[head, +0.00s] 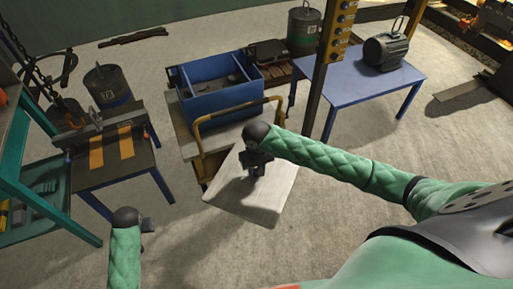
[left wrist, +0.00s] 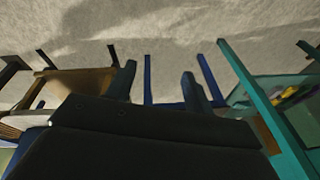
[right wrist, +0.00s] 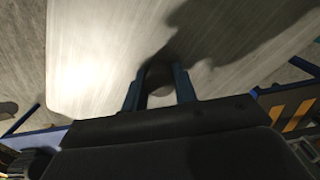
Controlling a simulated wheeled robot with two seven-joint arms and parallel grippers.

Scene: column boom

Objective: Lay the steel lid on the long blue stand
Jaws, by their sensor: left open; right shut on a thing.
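The steel lid (head: 240,205) is a pale, flat, roughly square plate in the lower middle of the head view. My right gripper (head: 257,168) is shut on it near its middle, apparently by a handle. In the right wrist view the lid (right wrist: 95,60) spreads out beyond the fingers (right wrist: 160,90). The long blue stand (head: 350,88) is a blue-topped table on blue legs at the upper right, apart from the lid. My left gripper (head: 148,225) is low at the left, open and empty; its spread fingers show in the left wrist view (left wrist: 158,85).
A blue crate (head: 215,90) sits on a cart with a yellow rail (head: 200,140) behind the lid. A yellow-striped table (head: 110,165) is at left. A yellow post (head: 330,60) rises before the stand.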

